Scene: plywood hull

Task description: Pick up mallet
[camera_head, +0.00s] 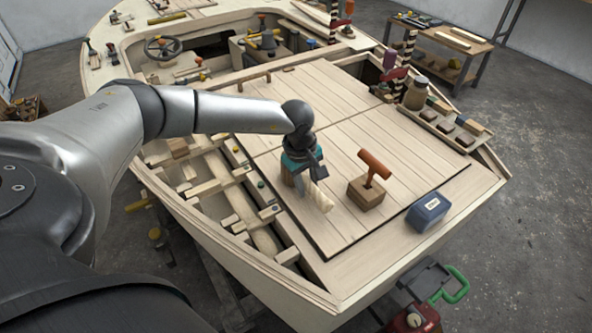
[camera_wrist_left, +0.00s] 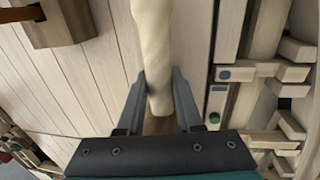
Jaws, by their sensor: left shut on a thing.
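The mallet (camera_head: 319,198) shows as a pale, rounded wooden handle sticking out from my left gripper (camera_head: 306,172) over the plywood deck. A brown block (camera_head: 287,178), which looks like its head, shows partly behind the gripper. In the left wrist view the pale handle (camera_wrist_left: 153,50) lies between the fingers of my left gripper (camera_wrist_left: 159,85), with some brown just below its end. The left gripper is shut on the mallet, low over the deck. I cannot tell whether the mallet touches the deck. My right gripper is in neither view.
An orange T-shaped tool (camera_head: 374,164) stands in a wooden block (camera_head: 366,195) to the right of the gripper. A dark blue box (camera_head: 428,212) sits near the deck's right edge. Open framed compartments (camera_head: 235,205) lie left. The deck panel (camera_head: 345,135) behind is mostly clear.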

